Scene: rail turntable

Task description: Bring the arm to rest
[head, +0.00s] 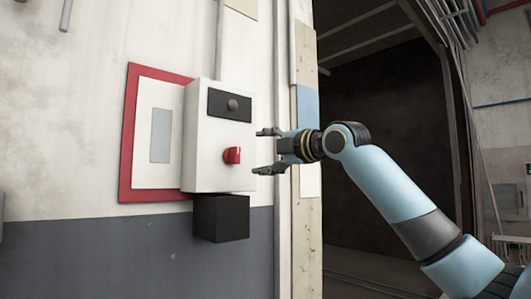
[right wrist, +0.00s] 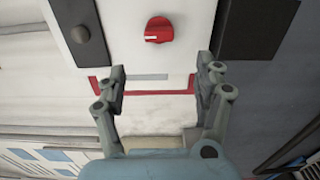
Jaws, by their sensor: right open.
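My right arm (head: 385,185) comes in from the right in the head view. Its gripper (head: 268,151) is open and empty, pointing left at a white control box on the wall. In the right wrist view the two fingers (right wrist: 160,88) are spread apart with nothing between them. The red knob (head: 232,155) on the box front is just beyond the fingertips and looks apart from them. The knob also shows ahead of the fingers in the right wrist view (right wrist: 164,29). My left gripper does not show.
The white box (head: 205,172) has a dark panel with a round button (head: 232,104) above the knob. A red-framed plate (head: 128,140) is behind it, and a black box (head: 221,217) is below. A dark doorway (head: 375,110) opens to the right, behind my arm.

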